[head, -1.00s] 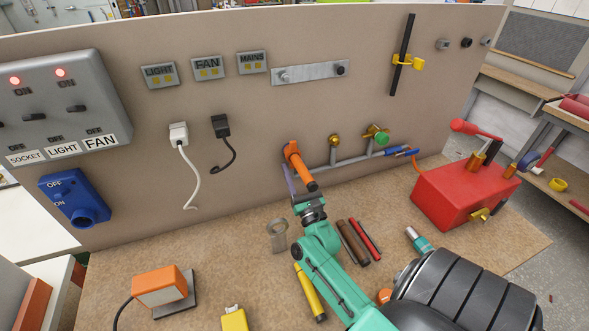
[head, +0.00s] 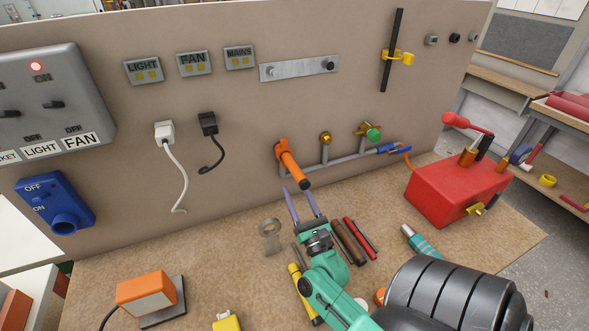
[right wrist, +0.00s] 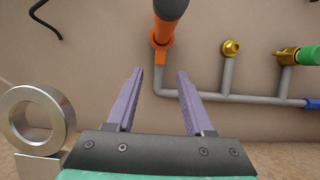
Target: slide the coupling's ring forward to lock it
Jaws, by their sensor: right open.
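The coupling (head: 392,149) is a small blue fitting at the right end of the grey wall pipe (head: 350,158), with an orange hose leaving it. Its blue end shows at the right edge of the right wrist view (right wrist: 314,104). The ring is too small to make out apart from the body. My right gripper (head: 298,191) is open and empty, low in front of the orange-handled lever (head: 292,163), left of the coupling and apart from it. In the right wrist view its two purple fingers (right wrist: 160,72) point at the pipe's left corner. My left gripper is not in view.
A brass fitting (head: 325,138) and a green-capped valve (head: 374,135) stand along the pipe. A red tank (head: 455,193) with a lever sits right of the coupling. A metal ring stand (head: 270,228), rods and a yellow tool (head: 302,292) lie near my gripper.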

